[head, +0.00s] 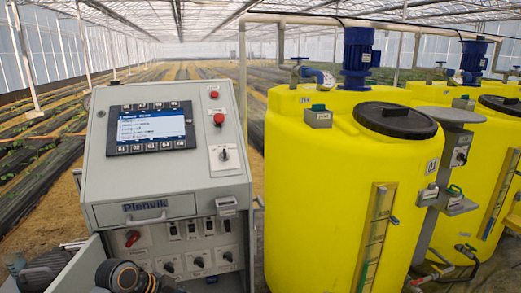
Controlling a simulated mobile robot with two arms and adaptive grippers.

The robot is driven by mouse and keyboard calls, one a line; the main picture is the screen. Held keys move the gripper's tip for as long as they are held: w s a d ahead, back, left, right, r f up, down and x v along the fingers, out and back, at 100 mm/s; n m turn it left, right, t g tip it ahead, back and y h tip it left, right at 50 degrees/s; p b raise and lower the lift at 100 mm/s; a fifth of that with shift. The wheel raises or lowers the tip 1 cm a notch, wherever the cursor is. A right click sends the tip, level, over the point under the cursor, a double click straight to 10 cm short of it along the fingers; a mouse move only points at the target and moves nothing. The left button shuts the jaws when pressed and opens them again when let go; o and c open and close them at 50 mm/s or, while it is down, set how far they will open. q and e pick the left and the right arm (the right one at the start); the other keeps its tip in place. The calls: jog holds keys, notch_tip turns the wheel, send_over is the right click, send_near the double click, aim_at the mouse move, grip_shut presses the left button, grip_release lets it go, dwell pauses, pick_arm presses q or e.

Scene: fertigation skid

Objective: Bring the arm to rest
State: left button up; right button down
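Parts of my arm (122,276) show at the bottom left, low in front of the grey control cabinet (165,185). They are dark grey rounded links, one with an orange ring. The links run out of the bottom of the picture, and I see no gripper fingers. My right arm and its gripper are not in view. The cabinet carries a lit screen (152,127) with keys around it, a red button (219,119), and a lower panel with several switches and a red knob (132,238).
A yellow tank (310,200) with a black lid (397,120) and blue motor (358,56) stands right of the cabinet. More yellow tanks stand farther right. A grey pedestal (450,116) with small boxes stands between them. A grey panel (82,268) juts out beside my arm.

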pick_arm(q)
jog(key=s+d+f+n+y, duration=0.1)
jog(key=s+f+n, duration=0.2)
jog(key=s+f, duration=0.35)
jog(key=s+d+f+n+y, duration=0.1)
jog(key=s+f+n, duration=0.15)
jog(key=s, duration=0.75)
jog(key=s+a+r+n+y, duration=0.1)
jog(key=s+a+n+y, duration=0.15)
jog(key=s, duration=0.55)
jog(key=s+a+n+y, duration=0.1)
jog(key=s+n, duration=0.3)
jog(key=s, duration=0.3)
notch_tip(320, 180, down, 26)
jog(key=s+g, duration=0.2)
jog(key=s+a+f+g, duration=0.1)
jog(key=s+a+f, duration=0.2)
jog(key=s+f, duration=1.3)
jog(key=shift+s, duration=0.1)
